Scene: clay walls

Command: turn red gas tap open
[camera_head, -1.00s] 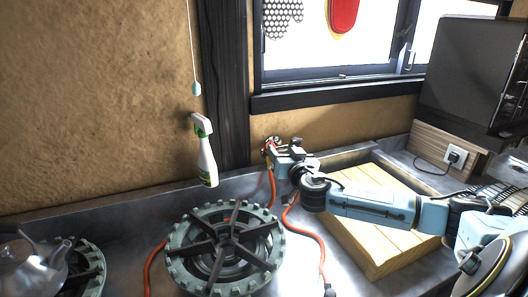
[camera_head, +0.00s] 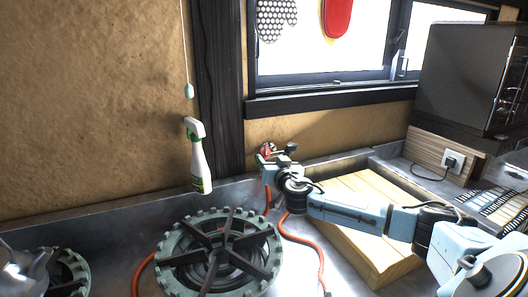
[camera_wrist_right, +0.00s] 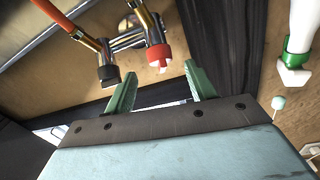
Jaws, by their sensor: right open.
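In the right wrist view the red tap knob (camera_wrist_right: 158,56) sits on a chrome pipe, beyond and roughly between my fingertips. My right gripper (camera_head: 265,162) is at the tap in the head view, partly covering it. In the right wrist view its two green fingers (camera_wrist_right: 160,72) are apart with nothing held between them. Whether they touch the knob cannot be told. My left gripper is not in view.
A black tap knob (camera_wrist_right: 108,75) is left of the red one, with an orange hose (camera_wrist_right: 62,15). A spray bottle (camera_head: 198,165) is left of my gripper. A burner (camera_head: 218,250) and a wooden board (camera_head: 365,220) are on the counter. A dark oven (camera_head: 460,80) stands right.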

